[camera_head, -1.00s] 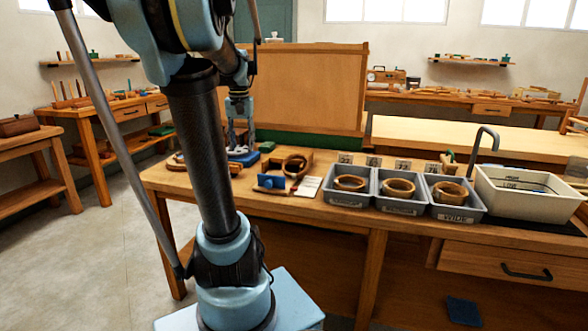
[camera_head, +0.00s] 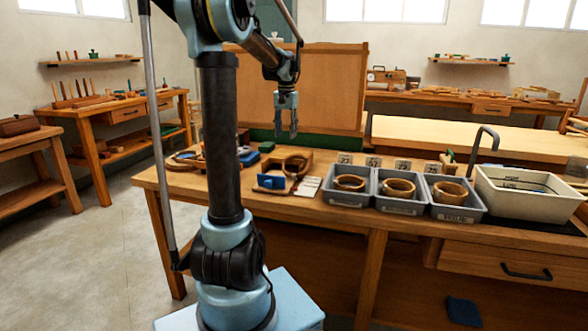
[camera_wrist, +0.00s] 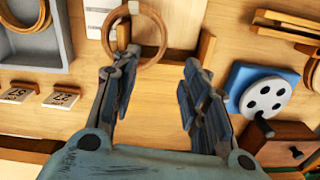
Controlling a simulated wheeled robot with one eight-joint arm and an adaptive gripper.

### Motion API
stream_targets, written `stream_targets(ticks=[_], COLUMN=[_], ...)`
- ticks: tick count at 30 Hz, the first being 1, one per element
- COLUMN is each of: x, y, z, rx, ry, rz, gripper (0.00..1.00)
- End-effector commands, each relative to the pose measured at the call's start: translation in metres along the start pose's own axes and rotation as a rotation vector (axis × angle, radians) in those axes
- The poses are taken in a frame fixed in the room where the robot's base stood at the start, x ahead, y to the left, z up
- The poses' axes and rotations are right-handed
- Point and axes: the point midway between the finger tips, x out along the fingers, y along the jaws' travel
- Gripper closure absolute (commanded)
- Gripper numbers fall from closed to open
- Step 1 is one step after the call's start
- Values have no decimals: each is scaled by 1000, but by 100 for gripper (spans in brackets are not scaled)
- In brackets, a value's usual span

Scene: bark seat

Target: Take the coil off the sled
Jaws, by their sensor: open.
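A brown ring-shaped coil (camera_head: 296,167) lies at a wooden fixture (camera_head: 270,164), which I take for the sled, on the front bench. In the wrist view the coil (camera_wrist: 163,38) sits around or against a small wooden post (camera_wrist: 123,37); I cannot tell which. My gripper (camera_head: 286,135) points down above this spot, open and empty, clear of the bench. In the wrist view the left finger of my gripper (camera_wrist: 160,62) overlaps the coil's near edge in the picture; the right finger is off to its right.
Three grey bins (camera_head: 347,200) holding similar coils stand right of the fixture, with number tags (camera_head: 373,161) behind. A white tub (camera_head: 525,207) is farther right. A blue block with a pale disc (camera_wrist: 266,98) and a small brown box (camera_wrist: 285,147) lie close by. A tall wooden panel (camera_head: 310,90) rises behind.

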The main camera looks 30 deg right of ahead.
Motion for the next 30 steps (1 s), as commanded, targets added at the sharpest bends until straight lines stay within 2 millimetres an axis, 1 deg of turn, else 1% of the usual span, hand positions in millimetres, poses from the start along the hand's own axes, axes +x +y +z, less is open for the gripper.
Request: stream_targets(ticks=[1, 9, 13, 20, 23, 30], x=[9, 54, 69, 81, 92, 124], y=[0, 0, -1, -1, -1, -1], z=[0, 0, 0, 0, 0, 0], rx=[0, -1, -1, -1, -1, -2], ry=[0, 0, 0, 0, 0, 0], rz=[0, 0, 0, 0, 0, 0], gripper=[59, 59, 59, 59, 59, 59])
